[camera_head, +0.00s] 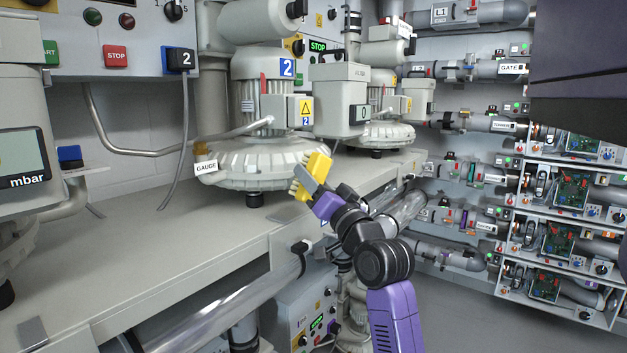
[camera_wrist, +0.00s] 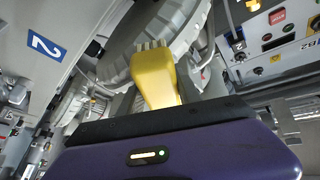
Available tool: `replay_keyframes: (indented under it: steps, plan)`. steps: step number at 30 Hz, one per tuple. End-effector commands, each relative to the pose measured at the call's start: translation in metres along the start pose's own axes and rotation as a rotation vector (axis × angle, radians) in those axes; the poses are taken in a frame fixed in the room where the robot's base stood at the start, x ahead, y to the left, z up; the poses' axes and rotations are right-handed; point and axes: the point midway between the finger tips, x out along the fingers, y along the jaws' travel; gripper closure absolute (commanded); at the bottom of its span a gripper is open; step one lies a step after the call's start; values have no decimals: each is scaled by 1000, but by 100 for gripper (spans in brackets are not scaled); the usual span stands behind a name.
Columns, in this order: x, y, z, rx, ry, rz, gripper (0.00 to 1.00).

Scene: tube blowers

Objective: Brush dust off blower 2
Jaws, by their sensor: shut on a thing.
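Blower 2 (camera_head: 262,165) is a pale grey ribbed blower on the bench, with a blue "2" label on its motor housing. Its ribbed casing also shows in the wrist view (camera_wrist: 185,28). No distinct dust patch can be made out. My gripper (camera_head: 325,193) is at the right front of the casing, shut on a yellow brush (camera_head: 314,172). The brush's pale bristles point toward the casing. The brush also shows in the wrist view (camera_wrist: 155,78), bristles at the casing's edge; I cannot tell whether they touch it. The gripper's fingers partly hide the handle.
A second blower (camera_head: 378,133) stands farther back on the bench (camera_head: 150,255). Pipes and electronics racks (camera_head: 560,240) fill the right. The bench's left front is mostly clear.

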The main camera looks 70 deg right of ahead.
Motion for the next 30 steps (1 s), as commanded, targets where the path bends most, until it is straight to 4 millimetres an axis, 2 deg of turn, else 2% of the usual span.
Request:
replay_keyframes:
  steps: [26,30]
  plan:
    - [14,0,6,-1,1,1,92]
    - [14,7,3,-1,2,2,92]
